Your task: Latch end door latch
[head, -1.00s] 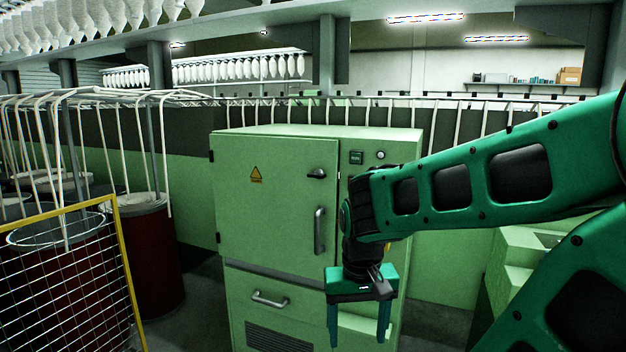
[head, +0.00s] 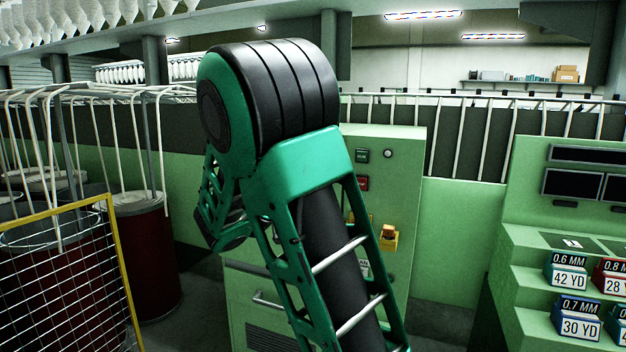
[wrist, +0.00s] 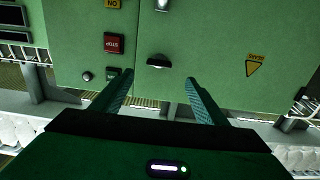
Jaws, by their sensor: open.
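The end door latch (wrist: 158,63) is a small dark handle lying crosswise on the green end door (wrist: 215,40) in the upside-down wrist view. It sits beside the door's edge seam. My gripper (wrist: 158,76) is open and empty, with one finger on each side of the latch in the picture. I see no contact, and the gap in depth is hard to judge. Whether the door is fully flush cannot be told. In the head view my arm hides the latch, most of the door and the gripper. The green cabinet (head: 405,180) shows on both sides of the arm.
The door's pull handle (wrist: 162,5) is at the wrist view's top edge. A red stop button (wrist: 114,42) is on the neighbouring panel. A yellow-framed mesh guard (head: 65,280) stands at left, and a stepped green console (head: 540,260) with labelled boxes is at right.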

